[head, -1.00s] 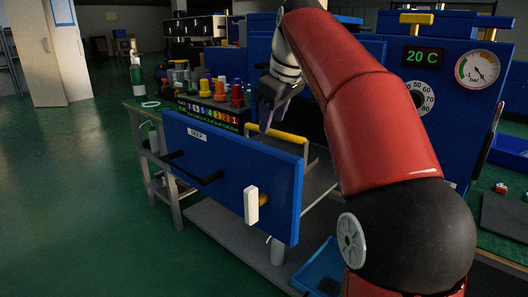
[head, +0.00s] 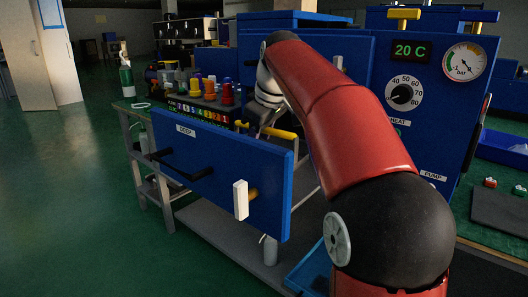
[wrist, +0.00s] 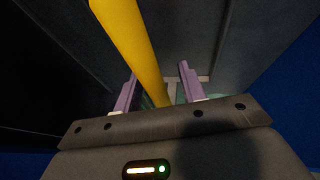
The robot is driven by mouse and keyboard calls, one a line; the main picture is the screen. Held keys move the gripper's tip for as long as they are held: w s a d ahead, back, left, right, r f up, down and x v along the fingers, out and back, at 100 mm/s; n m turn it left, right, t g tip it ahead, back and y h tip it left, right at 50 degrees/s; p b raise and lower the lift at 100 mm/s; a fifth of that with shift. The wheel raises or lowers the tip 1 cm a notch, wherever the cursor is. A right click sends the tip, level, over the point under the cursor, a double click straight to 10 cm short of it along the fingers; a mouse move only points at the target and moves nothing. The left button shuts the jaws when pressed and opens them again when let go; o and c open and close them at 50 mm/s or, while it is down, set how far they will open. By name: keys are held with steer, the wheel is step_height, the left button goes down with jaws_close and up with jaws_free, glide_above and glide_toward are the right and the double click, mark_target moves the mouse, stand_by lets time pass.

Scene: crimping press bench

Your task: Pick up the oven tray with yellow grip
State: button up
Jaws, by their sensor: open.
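The yellow grip (head: 282,133) is a straight bar just behind the open blue drawer front labelled DEEP (head: 215,172). The tray body is mostly hidden by that front and my arm. My gripper (head: 262,122) is at the grip, pointing down, its fingertips hard to make out there. In the wrist view the yellow grip (wrist: 133,45) runs from the top edge down between the two lilac fingers of my gripper (wrist: 157,85). The fingers are apart, with a gap on each side of the bar. I cannot tell how deep the bar sits between them.
The drawer front carries a black handle (head: 185,168) and a white latch (head: 240,200). Coloured knobs (head: 212,90) stand behind it. The blue oven panel with a temperature display (head: 410,51) is on the right. A green bottle (head: 126,75) stands at the bench's left end.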

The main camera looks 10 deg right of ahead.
steer(key=shift+f, duration=0.2)
steer(key=shift+c, duration=0.4)
jaws_close()
